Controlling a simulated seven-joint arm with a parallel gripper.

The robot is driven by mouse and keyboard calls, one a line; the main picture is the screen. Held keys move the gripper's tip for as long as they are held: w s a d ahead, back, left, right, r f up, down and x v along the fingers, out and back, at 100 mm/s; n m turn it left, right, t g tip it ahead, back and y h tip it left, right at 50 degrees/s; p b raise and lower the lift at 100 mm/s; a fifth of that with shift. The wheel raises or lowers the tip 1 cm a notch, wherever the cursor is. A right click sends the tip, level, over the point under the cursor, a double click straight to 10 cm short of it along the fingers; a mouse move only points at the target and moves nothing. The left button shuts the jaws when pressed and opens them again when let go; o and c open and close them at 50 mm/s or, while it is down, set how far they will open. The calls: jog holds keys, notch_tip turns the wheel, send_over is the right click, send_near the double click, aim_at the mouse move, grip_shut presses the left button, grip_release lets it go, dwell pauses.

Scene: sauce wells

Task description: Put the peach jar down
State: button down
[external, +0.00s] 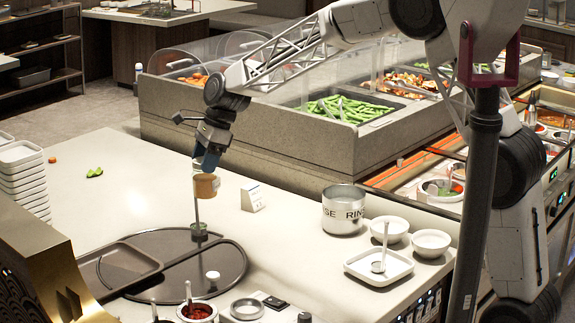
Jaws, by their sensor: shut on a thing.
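The peach jar (206,187) is a small peach-orange jar with a pale top. My gripper (205,167) is shut on it from above and holds it in the air over the far edge of a dark round tray (225,262). Below the jar, a thin upright rod (197,212) runs down to a small dark green pot (198,231) at the tray's far edge. I cannot tell whether the rod touches the jar. The fingertips are small and partly hidden at the jar's top.
A dark rectangular tray (120,267) overlaps the round tray's left side. A small white item (212,275) lies on the round tray. The pale counter (130,190) behind is mostly clear.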

jog(key=w+d, duration=0.3)
jog(key=d, duration=0.9)
jog(key=w+d, duration=0.4)
jog(key=d, duration=0.9)
jog(key=w+d, duration=0.3)
jog(key=d, duration=0.9)
jog(key=shift+d+f, duration=0.1)
jog(key=shift+f, duration=2.4)
notch_tip(320, 180, down, 6)
jog(key=shift+f, duration=0.15)
jog(key=shift+f, duration=1.9)
